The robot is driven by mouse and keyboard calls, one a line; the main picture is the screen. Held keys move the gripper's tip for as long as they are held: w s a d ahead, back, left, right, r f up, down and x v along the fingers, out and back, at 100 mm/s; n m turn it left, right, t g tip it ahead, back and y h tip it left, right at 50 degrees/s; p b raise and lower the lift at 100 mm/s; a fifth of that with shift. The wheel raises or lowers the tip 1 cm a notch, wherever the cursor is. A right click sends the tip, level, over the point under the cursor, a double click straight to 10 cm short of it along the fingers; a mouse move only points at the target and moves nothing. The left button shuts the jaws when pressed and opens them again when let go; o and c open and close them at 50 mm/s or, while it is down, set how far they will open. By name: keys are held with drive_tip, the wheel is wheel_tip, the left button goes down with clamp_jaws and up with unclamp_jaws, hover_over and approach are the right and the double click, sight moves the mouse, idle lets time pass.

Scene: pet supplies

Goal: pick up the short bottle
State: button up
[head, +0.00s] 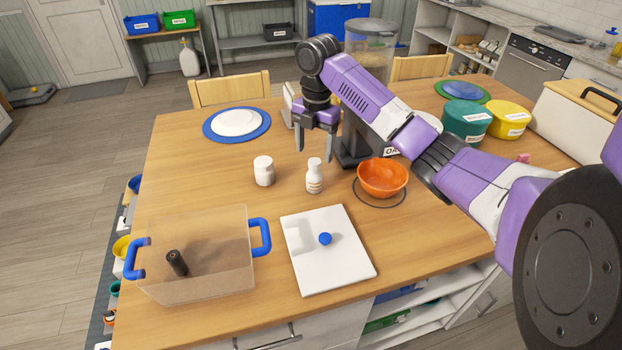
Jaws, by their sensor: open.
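The short bottle (264,171) is white and squat and stands upright on the wooden table, left of a taller, slimmer white bottle (315,178) with a label. My gripper (315,147) points down with its two fingers apart and nothing between them. In the picture it appears just above the taller bottle and to the upper right of the short one. I cannot tell its exact height or depth relative to them. The short bottle is fully in view.
An orange bowl (382,178) stands to the right. A blue-rimmed plate (237,123) lies behind. The table left of the short bottle is clear.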

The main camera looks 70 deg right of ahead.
sight(315, 170)
drive_tip(key=shift+s+a+n, duration=0.15)
drive_tip(key=shift+s+n, duration=0.25)
drive_tip(key=shift+f, duration=0.25)
wheel_tip(315, 170, down, 2)
drive_tip(key=shift+f+b, duration=0.25)
drive_tip(key=shift+b, duration=0.1)
drive_tip(key=shift+w+a+f+p, duration=0.15)
drive_tip(key=shift+f+p, duration=0.15)
drive_tip(key=shift+f, duration=0.9)
drive_tip(key=shift+w+d+f+p, duration=0.1)
drive_tip(key=shift+f+p, duration=0.15)
drive_tip(key=shift+f, duration=0.95)
clamp_jaws()
drive_tip(key=shift+r, duration=0.15)
